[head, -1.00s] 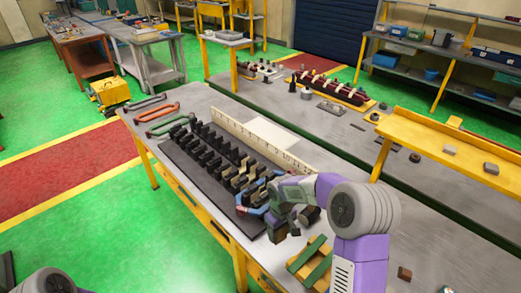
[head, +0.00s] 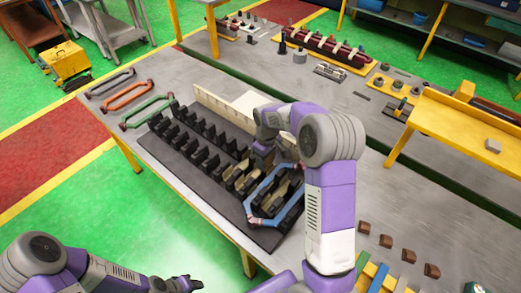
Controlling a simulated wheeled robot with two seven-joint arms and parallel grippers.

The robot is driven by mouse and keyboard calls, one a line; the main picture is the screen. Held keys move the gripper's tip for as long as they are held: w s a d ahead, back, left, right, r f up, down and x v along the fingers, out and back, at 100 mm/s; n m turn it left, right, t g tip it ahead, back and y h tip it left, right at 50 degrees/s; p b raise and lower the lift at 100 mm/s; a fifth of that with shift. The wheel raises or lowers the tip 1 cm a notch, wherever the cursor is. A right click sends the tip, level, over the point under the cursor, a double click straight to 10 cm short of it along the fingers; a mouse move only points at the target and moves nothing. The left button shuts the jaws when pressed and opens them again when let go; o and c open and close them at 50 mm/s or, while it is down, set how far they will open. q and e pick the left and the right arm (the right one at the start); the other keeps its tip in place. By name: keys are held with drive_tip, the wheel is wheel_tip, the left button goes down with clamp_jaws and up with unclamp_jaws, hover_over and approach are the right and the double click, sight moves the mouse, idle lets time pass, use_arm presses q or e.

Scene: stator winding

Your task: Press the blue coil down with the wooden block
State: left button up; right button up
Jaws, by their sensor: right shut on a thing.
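The blue coil (head: 262,185) is a long loop lying at the near right end of the black slotted stator (head: 165,165), over its dark and tan teeth. My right arm hides part of the far side there. My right gripper (head: 265,143) is shut on a small brown wooden block (head: 262,150), above the far side of the stator just beyond the coil's far end. Whether the block touches anything below it cannot be made out. My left gripper (head: 180,284) is low at the bottom edge, away from the stator, and its opening is unclear.
Grey, orange (head: 126,95) and green (head: 147,110) coils lie at the table's left end. A pale upright strip (head: 212,105) stands behind the stator. Several brown blocks (head: 408,255) lie at the right. A yellow shelf (head: 450,130) stands beyond them.

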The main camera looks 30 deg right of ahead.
sight(267, 165)
drive_tip(key=shift+s+f, duration=0.3)
drive_tip(key=shift+s, duration=0.05)
drive_tip(key=shift+f+b, duration=0.3)
drive_tip(key=shift+b, duration=0.15)
wheel_tip(267, 165, down, 2)
drive_tip(key=shift+w+f+b, duration=0.1)
drive_tip(key=shift+b, duration=0.6)
use_arm(q)
wheel_tip(267, 165, down, 6)
drive_tip(key=b, duration=0.4)
drive_tip(key=shift+s, duration=0.25)
use_arm(e)
drive_tip(key=shift+f, duration=2.7)
use_arm(q)
drive_tip(key=shift+f+b, duration=0.3)
drive_tip(key=shift+f, duration=0.15)
use_arm(e)
drive_tip(key=shift+f, duration=0.65)
drive_tip(key=shift+r, duration=0.1)
wheel_tip(267, 165, up, 12)
drive_tip(key=p, duration=0.8)
drive_tip(key=shift+f, duration=0.2)
use_arm(q)
wheel_tip(267, 165, up, 8)
drive_tip(key=shift+r, duration=0.1)
use_arm(e)
drive_tip(key=shift+f, duration=0.1)
